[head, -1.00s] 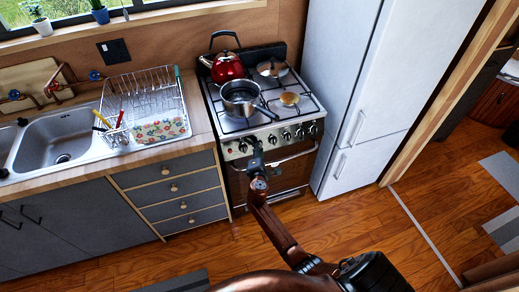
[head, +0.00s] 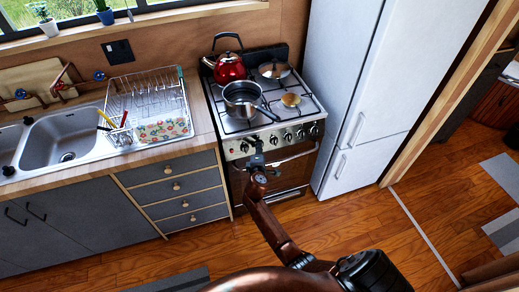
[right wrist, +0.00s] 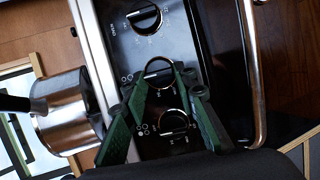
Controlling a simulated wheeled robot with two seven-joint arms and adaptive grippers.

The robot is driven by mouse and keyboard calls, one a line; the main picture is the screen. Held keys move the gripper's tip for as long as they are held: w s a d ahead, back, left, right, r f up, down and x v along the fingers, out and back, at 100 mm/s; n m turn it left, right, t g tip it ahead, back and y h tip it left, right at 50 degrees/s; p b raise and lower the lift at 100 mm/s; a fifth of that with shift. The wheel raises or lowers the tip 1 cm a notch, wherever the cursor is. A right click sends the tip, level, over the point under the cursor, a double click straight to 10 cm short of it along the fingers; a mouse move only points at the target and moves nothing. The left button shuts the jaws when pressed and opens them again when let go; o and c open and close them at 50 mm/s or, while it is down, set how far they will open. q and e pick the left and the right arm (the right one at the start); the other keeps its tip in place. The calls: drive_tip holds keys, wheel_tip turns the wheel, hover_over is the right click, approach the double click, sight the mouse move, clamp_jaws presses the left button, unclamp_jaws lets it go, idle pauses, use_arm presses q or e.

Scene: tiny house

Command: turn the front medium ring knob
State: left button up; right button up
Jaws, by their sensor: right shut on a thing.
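The stove's front panel (right wrist: 122,45) carries a row of dark knobs with bright rims. My right gripper (right wrist: 160,77) has its two green fingers on either side of one knob (right wrist: 157,68) and is shut on it. Small ring marks are printed beside this knob, but are too small to read surely. Another knob (right wrist: 143,18) lies above it in the right wrist view, and one (right wrist: 174,122) lies below, between the fingers. In the head view my right gripper (head: 256,158) is at the left part of the panel, hiding the held knob. My left gripper is not in view.
A saucepan (head: 242,98), a red kettle (head: 229,67) and a lid (head: 275,70) stand on the stove top. The oven handle (head: 291,157) runs below the knobs. The fridge (head: 345,90) stands right of the stove, drawers (head: 175,187) left. The floor in front is clear.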

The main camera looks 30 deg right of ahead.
drive_tip(key=shift+f, duration=0.1)
drive_tip(key=o, duration=1.2)
drive_tip(key=shift+c, duration=0.2)
drive_tip(key=shift+s+a, duration=0.1)
drive_tip(key=shift+s, duration=0.05)
drive_tip(key=v, duration=1.1)
drive_tip(key=shift+s+a, duration=0.25)
